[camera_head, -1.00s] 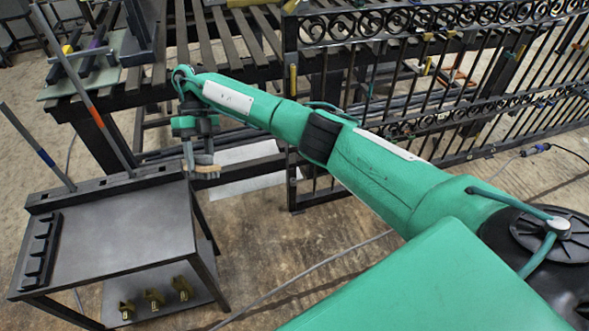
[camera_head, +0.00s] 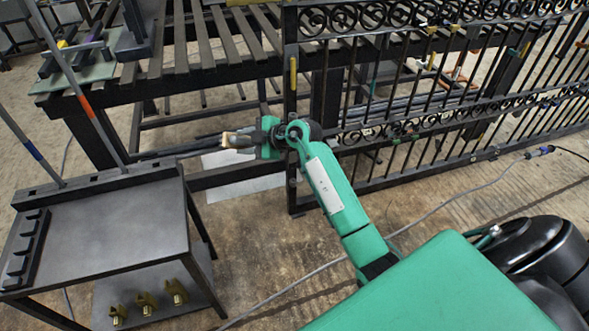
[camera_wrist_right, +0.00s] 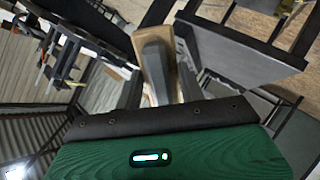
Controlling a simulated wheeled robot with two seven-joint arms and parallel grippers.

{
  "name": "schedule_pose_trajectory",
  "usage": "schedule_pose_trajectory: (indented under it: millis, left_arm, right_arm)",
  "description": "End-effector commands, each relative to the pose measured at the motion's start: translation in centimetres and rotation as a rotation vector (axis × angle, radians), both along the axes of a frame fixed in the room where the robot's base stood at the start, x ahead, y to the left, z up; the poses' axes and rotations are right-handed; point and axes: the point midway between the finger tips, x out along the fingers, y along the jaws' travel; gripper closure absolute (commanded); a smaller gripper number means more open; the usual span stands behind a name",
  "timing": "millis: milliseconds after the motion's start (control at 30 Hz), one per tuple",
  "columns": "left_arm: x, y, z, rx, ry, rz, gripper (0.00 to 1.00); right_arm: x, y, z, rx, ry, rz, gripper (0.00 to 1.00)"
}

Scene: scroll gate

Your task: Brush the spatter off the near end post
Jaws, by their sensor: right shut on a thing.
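The wrought-iron gate's near end post (camera_head: 290,45) stands upright at mid-picture in the head view, with a small yellow piece on its face. I cannot make out spatter on it. My right gripper (camera_head: 238,140) points left, its wrist in front of the post's lower part. It is shut on a wooden brush (camera_head: 228,139), held left of the post and apart from it. In the right wrist view the grey fingers (camera_wrist_right: 160,88) grip the wooden brush (camera_wrist_right: 150,40); its bristles are not clear. My left gripper is out of view.
A dark metal cart (camera_head: 110,228) stands at lower left, with a slotted rack and upright rods; brass-coloured pieces (camera_head: 147,302) sit on its lower shelf. A slatted bench (camera_head: 205,65) is behind. A cable (camera_head: 440,205) crosses the open floor.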

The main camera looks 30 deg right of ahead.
Motion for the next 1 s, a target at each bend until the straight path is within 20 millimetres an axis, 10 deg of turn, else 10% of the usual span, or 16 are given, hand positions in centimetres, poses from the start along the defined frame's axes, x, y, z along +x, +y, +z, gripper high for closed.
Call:
schedule_pose_trajectory:
  millis: [1000]
  left_arm:
    - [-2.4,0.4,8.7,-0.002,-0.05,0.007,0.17]
  right_arm:
    - [-6.6,-17.3,-17.8,0.06,-0.312,-0.855,0.79]
